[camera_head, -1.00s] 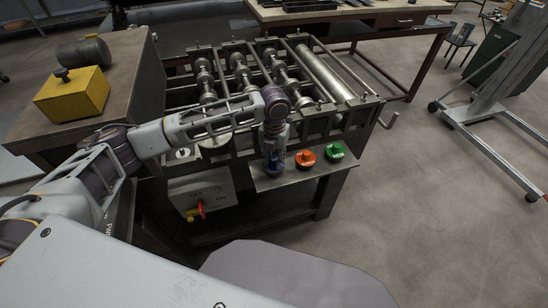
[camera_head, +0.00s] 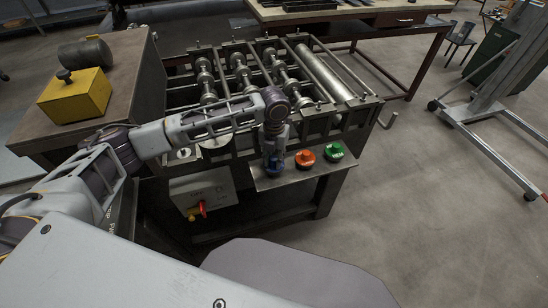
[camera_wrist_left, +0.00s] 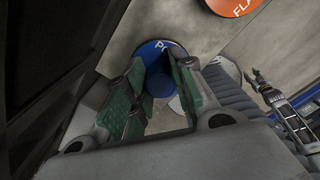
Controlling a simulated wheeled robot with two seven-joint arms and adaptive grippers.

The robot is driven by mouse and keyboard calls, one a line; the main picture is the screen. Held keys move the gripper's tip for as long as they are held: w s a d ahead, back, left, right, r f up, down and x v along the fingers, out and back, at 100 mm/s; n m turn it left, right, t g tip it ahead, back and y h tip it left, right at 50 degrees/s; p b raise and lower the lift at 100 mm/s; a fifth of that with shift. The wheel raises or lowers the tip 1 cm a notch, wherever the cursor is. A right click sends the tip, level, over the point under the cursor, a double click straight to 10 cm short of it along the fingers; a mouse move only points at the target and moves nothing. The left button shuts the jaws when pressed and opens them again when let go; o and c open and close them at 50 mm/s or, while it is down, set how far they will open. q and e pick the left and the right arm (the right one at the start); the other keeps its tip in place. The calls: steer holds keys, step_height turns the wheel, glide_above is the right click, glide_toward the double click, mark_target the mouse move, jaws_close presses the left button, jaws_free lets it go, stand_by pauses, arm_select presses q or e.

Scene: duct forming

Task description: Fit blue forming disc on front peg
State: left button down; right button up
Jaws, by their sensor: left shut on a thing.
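The blue forming disc (camera_head: 275,168) is at the left end of a row on the grey shelf at the machine's front. In the left wrist view its blue face with white lettering (camera_wrist_left: 151,48) and its round blue knob (camera_wrist_left: 160,84) show between my fingers. My left gripper (camera_wrist_left: 160,80) points down and is shut on this knob. In the head view the gripper (camera_head: 274,153) covers much of the disc. The disc looks at shelf level; I cannot tell whether it touches. I cannot clearly make out the front peg. My right gripper is not in view.
An orange disc (camera_head: 305,154) and a green disc (camera_head: 334,151) sit to the right on the shelf (camera_head: 293,174). Behind is the roller machine (camera_head: 318,72). A control box with a red switch (camera_head: 202,208) is below left. A yellow block (camera_head: 75,95) stands on the left cabinet.

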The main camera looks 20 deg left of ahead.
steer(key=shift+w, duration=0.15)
arm_select(q)
steer(key=shift+f, duration=0.2)
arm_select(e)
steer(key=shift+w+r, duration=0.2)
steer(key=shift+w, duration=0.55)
arm_select(q)
steer(key=shift+f, duration=0.15)
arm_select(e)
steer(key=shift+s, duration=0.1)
arm_select(q)
steer(key=shift+f, duration=0.2)
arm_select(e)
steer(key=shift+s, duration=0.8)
